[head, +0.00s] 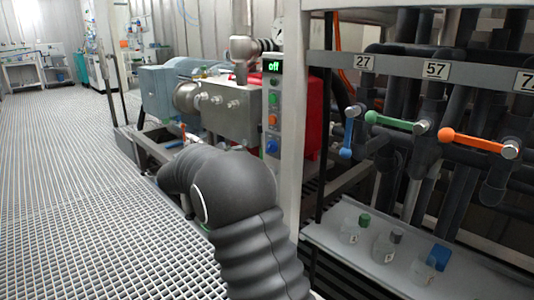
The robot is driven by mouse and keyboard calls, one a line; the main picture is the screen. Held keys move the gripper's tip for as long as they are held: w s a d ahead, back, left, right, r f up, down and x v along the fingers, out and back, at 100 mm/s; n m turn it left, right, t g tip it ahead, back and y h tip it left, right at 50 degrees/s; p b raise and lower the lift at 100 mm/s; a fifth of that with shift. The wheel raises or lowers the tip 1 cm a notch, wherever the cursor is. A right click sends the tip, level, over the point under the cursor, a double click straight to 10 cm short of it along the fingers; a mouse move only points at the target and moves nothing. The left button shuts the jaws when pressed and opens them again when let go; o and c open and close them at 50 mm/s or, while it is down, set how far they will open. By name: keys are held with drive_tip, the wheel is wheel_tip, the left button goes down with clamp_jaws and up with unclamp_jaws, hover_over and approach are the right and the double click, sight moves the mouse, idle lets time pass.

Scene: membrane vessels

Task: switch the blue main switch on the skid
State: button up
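A narrow grey control panel (266,110) stands upright on the skid, left of a pale post. Its small display (272,66) reads "off" in green. Below are green and orange round controls, and a blue round switch (271,146) sits lowest. The blue switch is in clear sight; its exact setting is too small to tell. My dark grey arm rises from the bottom of the head view and bends left, below and in front of the panel. My gripper does not show.
Right of the post, a pipe rack carries blue (347,136), green (393,122) and orange (470,141) valve levers under number plates. A pump (225,105) is behind the panel's left. Grating floor (75,175) at left is clear.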

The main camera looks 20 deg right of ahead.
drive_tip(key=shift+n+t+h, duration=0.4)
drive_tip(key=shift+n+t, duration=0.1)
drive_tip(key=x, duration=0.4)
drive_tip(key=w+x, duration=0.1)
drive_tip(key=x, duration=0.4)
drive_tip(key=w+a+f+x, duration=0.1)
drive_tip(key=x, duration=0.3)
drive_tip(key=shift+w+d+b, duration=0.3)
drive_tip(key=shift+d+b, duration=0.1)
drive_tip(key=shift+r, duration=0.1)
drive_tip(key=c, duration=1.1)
